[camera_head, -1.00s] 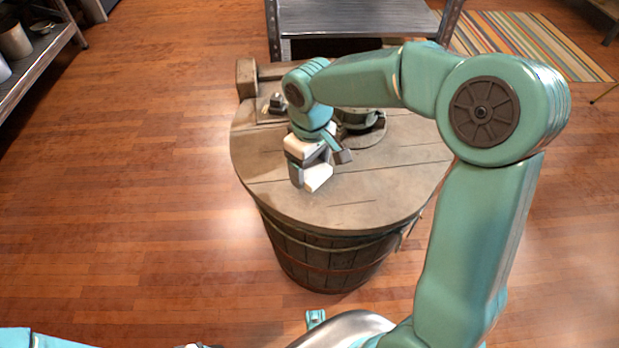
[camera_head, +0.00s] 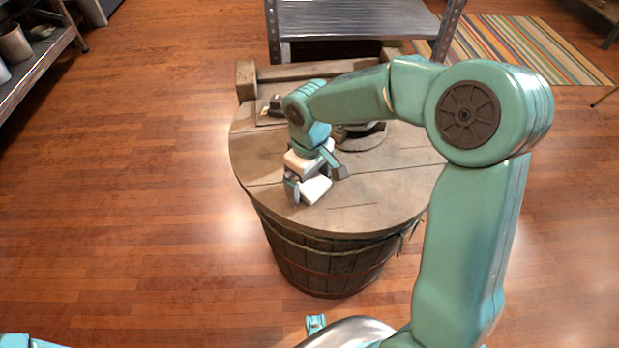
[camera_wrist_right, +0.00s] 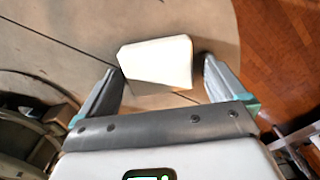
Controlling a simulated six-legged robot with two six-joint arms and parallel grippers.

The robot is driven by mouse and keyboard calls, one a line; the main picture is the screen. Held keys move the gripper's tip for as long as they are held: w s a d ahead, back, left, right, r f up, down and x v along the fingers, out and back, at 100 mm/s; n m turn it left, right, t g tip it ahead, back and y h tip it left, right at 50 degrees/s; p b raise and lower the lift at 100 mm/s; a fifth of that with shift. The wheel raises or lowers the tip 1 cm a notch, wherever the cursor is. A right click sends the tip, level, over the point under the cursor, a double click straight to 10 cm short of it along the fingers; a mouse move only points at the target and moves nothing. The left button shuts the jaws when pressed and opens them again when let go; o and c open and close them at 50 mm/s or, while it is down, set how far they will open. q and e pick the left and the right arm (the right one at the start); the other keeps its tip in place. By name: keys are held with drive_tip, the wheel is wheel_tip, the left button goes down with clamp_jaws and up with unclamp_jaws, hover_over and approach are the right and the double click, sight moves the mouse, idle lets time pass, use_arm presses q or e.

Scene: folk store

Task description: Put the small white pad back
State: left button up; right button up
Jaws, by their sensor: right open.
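The small white pad (camera_head: 316,190) lies on the round wooden barrel top (camera_head: 265,165), towards its front edge. My right gripper (camera_head: 318,186) is low over the barrel top with its jaws open, one finger on each side of the pad. In the right wrist view the pad (camera_wrist_right: 158,60) shows just beyond and between the two fingertips (camera_wrist_right: 158,78), with a gap on either side. I cannot tell whether a finger touches it. My left gripper does not show clearly in the head view.
A wooden frame (camera_head: 320,72) and a dark round object (camera_head: 360,138) stand at the back of the barrel top. A small dark item (camera_head: 274,106) sits at its back left. A metal shelf (camera_head: 355,20) stands behind. The front of the barrel top is clear.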

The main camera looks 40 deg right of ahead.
sight(310, 182)
wheel_tip(310, 182, up, 12)
drive_tip(key=p, duration=0.3)
drive_tip(key=shift+r, duration=0.15)
idle(0.4)
